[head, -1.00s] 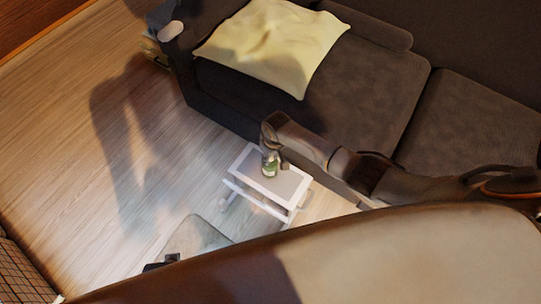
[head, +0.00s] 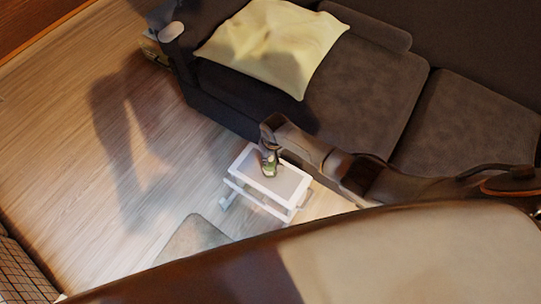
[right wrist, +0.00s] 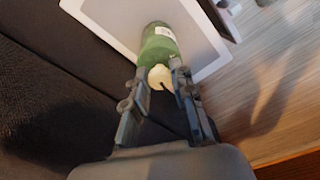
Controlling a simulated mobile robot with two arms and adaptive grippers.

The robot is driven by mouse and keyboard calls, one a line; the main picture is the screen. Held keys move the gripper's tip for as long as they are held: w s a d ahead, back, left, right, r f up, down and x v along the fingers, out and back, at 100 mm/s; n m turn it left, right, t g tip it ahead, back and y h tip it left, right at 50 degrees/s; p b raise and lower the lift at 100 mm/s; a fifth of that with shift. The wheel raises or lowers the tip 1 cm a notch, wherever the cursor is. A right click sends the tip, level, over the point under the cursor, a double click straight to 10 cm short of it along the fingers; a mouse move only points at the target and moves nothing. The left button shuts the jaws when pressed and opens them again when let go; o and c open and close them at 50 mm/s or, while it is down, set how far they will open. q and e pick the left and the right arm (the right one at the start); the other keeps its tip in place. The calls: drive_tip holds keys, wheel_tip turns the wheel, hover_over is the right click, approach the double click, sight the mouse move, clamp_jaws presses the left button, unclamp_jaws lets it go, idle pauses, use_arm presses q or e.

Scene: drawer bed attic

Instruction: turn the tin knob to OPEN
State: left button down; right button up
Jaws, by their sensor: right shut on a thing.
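The green tin (head: 269,171) stands on a small white table (head: 241,161) in the head view. In the right wrist view the tin (right wrist: 160,42) carries a pale label, and its cream knob (right wrist: 160,79) has a dark mark on it. My right gripper (right wrist: 158,72) is shut on the knob, with one finger on each side. In the head view my right gripper (head: 268,158) comes down from above onto the tin and hides part of its top. I cannot read any OPEN mark. My left gripper is not in view.
A dark sofa (head: 360,85) with a pale yellow pillow (head: 270,45) runs behind the table. Wooden floor (head: 150,150) lies free to the left. A grey flat-topped thing (head: 190,240) stands in front of the table.

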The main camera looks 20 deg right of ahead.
sight(272, 165)
drive_tip(key=o, duration=1)
drive_tip(key=shift+c, duration=0.2)
wheel_tip(272, 165, up, 12)
drive_tip(key=s, duration=0.1)
drive_tip(key=shift+s+d, duration=0.15)
drive_tip(key=shift+s, duration=0.05)
drive_tip(key=shift+f, duration=0.1)
